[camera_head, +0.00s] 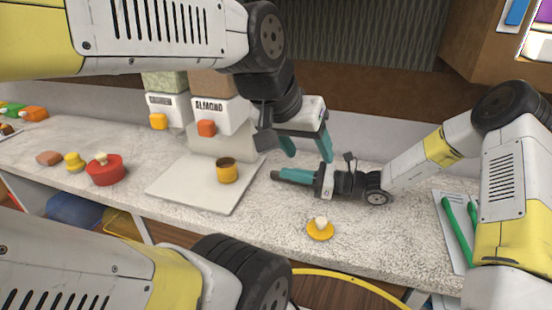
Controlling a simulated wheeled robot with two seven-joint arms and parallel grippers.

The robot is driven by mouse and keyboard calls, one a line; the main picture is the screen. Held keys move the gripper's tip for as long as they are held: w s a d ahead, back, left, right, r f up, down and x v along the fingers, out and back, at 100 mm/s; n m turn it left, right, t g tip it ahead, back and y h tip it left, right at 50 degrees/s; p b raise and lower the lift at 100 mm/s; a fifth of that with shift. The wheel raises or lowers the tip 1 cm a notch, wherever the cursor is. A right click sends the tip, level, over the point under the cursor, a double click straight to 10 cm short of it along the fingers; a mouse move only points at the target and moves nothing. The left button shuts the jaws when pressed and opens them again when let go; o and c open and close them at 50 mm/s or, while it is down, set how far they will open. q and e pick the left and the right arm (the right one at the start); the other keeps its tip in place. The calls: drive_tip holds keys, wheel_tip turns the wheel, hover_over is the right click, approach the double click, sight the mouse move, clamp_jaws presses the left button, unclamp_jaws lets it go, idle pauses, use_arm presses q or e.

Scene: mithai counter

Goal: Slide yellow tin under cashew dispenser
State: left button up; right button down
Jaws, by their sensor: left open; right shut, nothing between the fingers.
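The yellow tin (227,174) stands upright and uncovered on a pale board (180,188), in front of and slightly right of the almond dispenser (218,113). Another dispenser (167,108), with a yellow-orange knob, stands left of it; its label is hard to read. My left gripper (309,154) is open and empty, above the counter to the right of the tin. My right gripper (275,175) is shut and empty, low over the counter, its tips pointing left toward the tin with a gap between.
A yellow lid with a pale knob (320,231) lies on the counter (270,225) near the front edge. Green sticks (457,230) lie at the right.

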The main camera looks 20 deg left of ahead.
approach(227, 171)
drive_tip(key=a, duration=0.1)
drive_tip(key=w+a, duration=0.1)
drive_tip(key=a, duration=0.1)
drive_tip(key=w+a, duration=0.1)
drive_tip(key=a, duration=0.1)
drive_tip(key=shift+a+r, duration=0.25)
drive_tip(key=a, duration=0.5)
drive_tip(key=s+a, duration=0.1)
drive_tip(key=a, duration=0.4)
drive_tip(key=s+a, duration=0.1)
drive_tip(key=a, duration=0.4)
drive_tip(key=shift+a, duration=0.2)
drive_tip(key=shift+d, duration=0.1)
drive_tip(key=shift+w+d, duration=0.1)
drive_tip(key=shift+d, duration=0.2)
drive_tip(key=d, duration=0.4)
drive_tip(key=w+d, duration=0.1)
drive_tip(key=d, duration=0.8)
drive_tip(key=shift+w+d, duration=0.1)
drive_tip(key=shift+w, duration=0.2)
